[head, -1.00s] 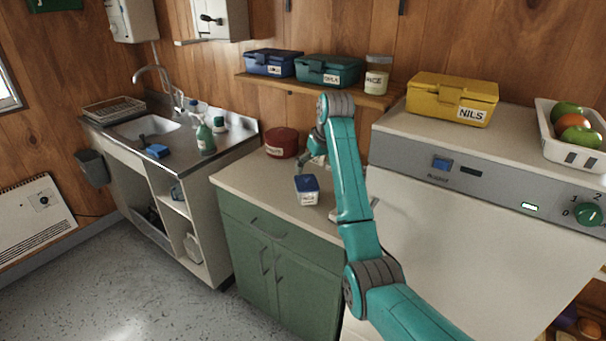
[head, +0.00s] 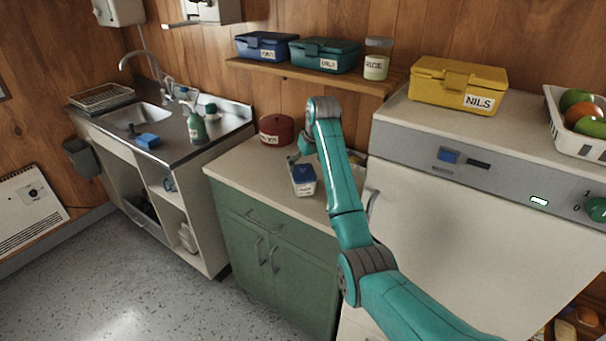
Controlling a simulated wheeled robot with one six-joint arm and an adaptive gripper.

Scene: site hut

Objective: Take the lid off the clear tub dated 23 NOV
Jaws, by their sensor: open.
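A small clear tub (head: 306,190) with a blue lid (head: 303,173) stands on the counter of the green cabinet. It has a white label on its front, whose writing is too small to read. The lid sits on the tub. My gripper (head: 293,159) is just behind and above the tub, at its upper left in the head view. It is open and partly hidden by my arm, and whether it touches the lid cannot be told.
A dark red round tin (head: 277,130) stands behind the tub on the counter (head: 245,170). A shelf above holds a blue box (head: 266,47), a teal box (head: 325,55) and a rice jar (head: 375,67). A white appliance (head: 450,230) stands right. The counter's front left is clear.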

